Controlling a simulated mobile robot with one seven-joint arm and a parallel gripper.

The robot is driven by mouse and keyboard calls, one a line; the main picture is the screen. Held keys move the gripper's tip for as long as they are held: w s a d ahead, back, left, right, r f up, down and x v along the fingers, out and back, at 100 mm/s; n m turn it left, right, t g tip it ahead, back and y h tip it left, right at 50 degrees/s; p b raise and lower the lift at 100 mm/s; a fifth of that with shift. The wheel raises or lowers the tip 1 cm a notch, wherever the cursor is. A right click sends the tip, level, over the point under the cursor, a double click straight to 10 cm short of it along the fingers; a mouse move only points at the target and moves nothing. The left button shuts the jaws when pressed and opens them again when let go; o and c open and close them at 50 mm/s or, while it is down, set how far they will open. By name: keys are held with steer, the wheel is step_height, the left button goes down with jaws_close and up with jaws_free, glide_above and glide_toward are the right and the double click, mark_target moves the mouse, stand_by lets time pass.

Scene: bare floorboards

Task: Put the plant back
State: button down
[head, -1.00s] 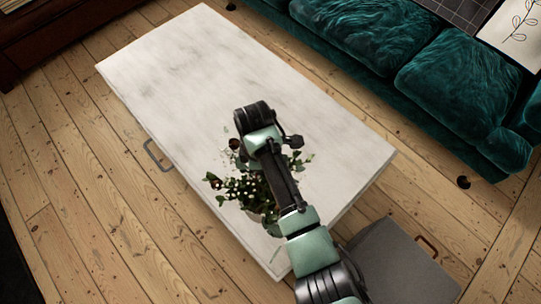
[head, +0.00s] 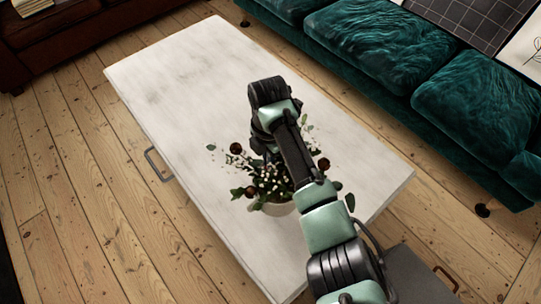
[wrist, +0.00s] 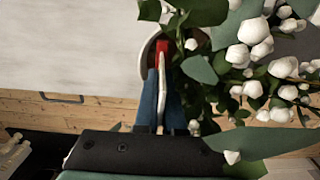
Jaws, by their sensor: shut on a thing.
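The plant (head: 268,182) has green leaves, white berries and dark red round heads, in a pale pot (head: 281,208). In the head view it is over the near part of the white table, partly behind my arm. My gripper (wrist: 161,52) is shut on the plant's pot at its rim, one red fingertip showing inside the pale rim. In the wrist view leaves and white berries (wrist: 256,34) crowd the right side. The pot's base is hidden, so I cannot tell whether it touches the table.
The white table (head: 185,85) has a bare top with free room at the far left and right. A teal sofa (head: 400,60) runs along its far right side. A grey box (head: 418,275) with a red-brown handle stands on the floorboards at bottom right. A dark cabinet is top left.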

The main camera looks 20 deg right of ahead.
mark_target(269, 175)
steer(key=shift+w+f+b, duration=0.1)
steer(key=shift+f+b, duration=0.45)
steer(key=shift+f, duration=1.9)
steer(key=c, duration=1)
jaws_free()
steer(key=shift+f, duration=0.1)
